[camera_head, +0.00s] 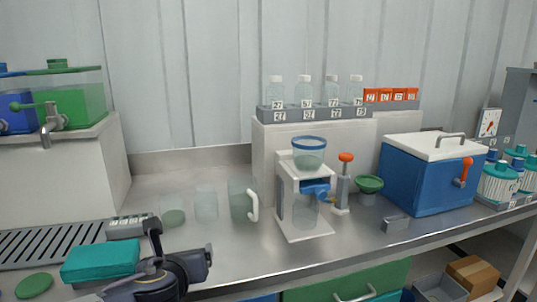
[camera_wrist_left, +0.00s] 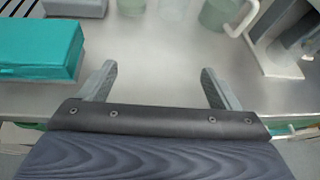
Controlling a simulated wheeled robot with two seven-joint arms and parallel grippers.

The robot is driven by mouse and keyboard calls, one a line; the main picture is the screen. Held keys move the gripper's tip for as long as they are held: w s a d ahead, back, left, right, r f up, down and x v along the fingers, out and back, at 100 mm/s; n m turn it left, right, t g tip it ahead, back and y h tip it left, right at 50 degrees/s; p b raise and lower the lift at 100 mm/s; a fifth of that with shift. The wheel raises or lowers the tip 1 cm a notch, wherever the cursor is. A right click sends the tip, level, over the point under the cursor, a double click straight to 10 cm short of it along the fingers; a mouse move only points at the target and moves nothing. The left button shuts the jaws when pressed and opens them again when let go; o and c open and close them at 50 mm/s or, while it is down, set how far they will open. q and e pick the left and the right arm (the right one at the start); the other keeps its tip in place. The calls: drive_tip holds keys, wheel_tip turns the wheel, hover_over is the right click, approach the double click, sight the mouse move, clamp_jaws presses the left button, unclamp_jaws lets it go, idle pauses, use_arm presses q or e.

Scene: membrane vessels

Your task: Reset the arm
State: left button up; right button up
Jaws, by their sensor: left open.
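My left gripper (camera_head: 182,243) hangs over the front of the steel counter, just right of a teal box (camera_head: 101,259). In the left wrist view, the gripper (camera_wrist_left: 158,72) is open, with its fingers wide apart and bare counter between them. The teal box (camera_wrist_left: 38,50) lies left of the left finger, apart from it. My right gripper is in neither view.
Clear vessels and a handled jug (camera_head: 240,200) stand behind the gripper. A white stand (camera_head: 303,220) with a blue-rimmed cup is to the right, then a blue cooler (camera_head: 425,182). A green lid (camera_head: 34,286) and a slotted drain (camera_head: 50,245) lie left. The front middle counter is bare.

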use_arm(q)
drive_tip(key=s+a+f+n+g, duration=0.35)
drive_tip(key=s+a+n, duration=0.2)
drive_tip(key=n, duration=0.35)
drive_tip(key=s+a+f+n+g, duration=0.2)
drive_tip(key=s+a+f+n, duration=0.25)
drive_tip(key=s+n, duration=0.3)
drive_tip(key=s+d+f+n+g+h, duration=0.1)
drive_tip(key=s+d+f+n+h, duration=0.15)
drive_tip(key=s+n, duration=0.45)
drive_tip(key=s+d+f+n+g+h, duration=0.1)
drive_tip(key=s+d+f+n+h, duration=0.2)
drive_tip(key=n, duration=0.8)
wheel_tip(320, 180, up, 17)
drive_tip(key=d+p, duration=0.1)
drive_tip(key=p, duration=1.5)
drive_tip(key=shift+s, duration=0.25)
